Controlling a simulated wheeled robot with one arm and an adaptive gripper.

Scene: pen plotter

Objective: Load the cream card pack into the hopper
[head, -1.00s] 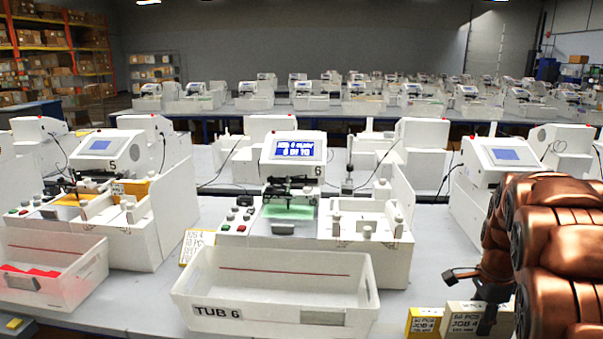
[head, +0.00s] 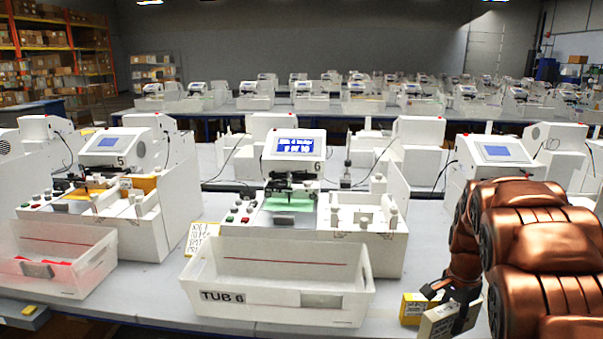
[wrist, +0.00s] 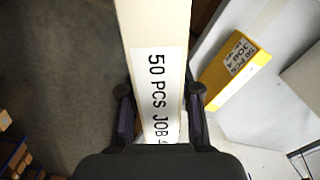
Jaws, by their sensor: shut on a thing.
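The cream card pack (head: 437,321) is in my gripper (head: 452,303) at the lower right of the head view, tilted beside a yellow pack. In the wrist view my gripper (wrist: 160,95) is shut on the cream pack (wrist: 155,30), one finger on each side. Its label reads "50 PCS JOB", with the end cut off by the gripper body. The open white bay with posts (head: 365,222) on the right of plotter 6 (head: 291,146) looks like the hopper. My gripper is in front and to the right of it. I see no pack in the bay.
The yellow pack (head: 413,306) stands close by the held pack; it also shows in the wrist view (wrist: 236,74). Plotter 5 (head: 112,145) is at left. Some bench right of the tub is clear.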

